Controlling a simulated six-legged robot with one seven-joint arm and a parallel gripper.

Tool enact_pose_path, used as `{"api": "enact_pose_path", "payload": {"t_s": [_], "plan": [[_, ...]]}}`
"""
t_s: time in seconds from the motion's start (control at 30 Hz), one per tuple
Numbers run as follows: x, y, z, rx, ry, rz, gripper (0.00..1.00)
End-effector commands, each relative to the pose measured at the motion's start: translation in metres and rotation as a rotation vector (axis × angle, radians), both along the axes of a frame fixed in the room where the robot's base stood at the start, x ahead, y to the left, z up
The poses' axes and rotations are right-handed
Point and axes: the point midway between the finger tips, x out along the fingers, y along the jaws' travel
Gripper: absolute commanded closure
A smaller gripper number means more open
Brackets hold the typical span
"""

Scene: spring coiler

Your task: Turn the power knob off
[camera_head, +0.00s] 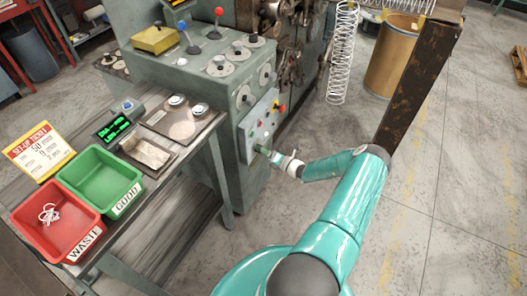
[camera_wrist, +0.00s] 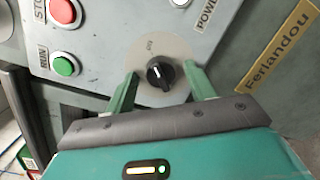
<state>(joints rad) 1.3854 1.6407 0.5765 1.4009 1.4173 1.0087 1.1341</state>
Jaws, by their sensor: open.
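The black power knob (camera_wrist: 160,73) sits on a round pale plate in the wrist view, with a small white mark on it. A short label, seemingly OFF, is printed on the plate above it, and part of the word POWER shows at the upper right. My gripper (camera_wrist: 161,76) is open, with one green finger to each side of the knob. I cannot tell whether either finger touches it. In the head view my gripper (camera_head: 260,150) is at the lower part of the grey control panel (camera_head: 257,122) on the machine's front. The knob is not clearly visible there.
A green button (camera_wrist: 64,66) marked RUN and a red button (camera_wrist: 62,11) are left of the knob. A bench with a red waste bin (camera_head: 66,225) and a green good bin (camera_head: 102,178) stands to the left. A brown drum (camera_head: 393,57) stands behind my arm.

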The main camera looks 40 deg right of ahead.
Motion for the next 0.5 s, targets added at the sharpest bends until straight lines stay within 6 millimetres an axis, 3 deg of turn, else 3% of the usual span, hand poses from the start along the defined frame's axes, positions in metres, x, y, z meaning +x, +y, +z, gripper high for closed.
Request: {"api": "enact_pose_path", "payload": {"t_s": [0.2, 0.4, 0.5], "plan": [[0.0002, 0.0001, 0.0001, 0.000, 0.000, 0.000, 0.47], [0.0001, 0.0001, 0.0001, 0.000, 0.000, 0.000, 0.86], [0.0000, 0.0001, 0.0002, -0.001, 0.000, 0.000, 0.90]]}}
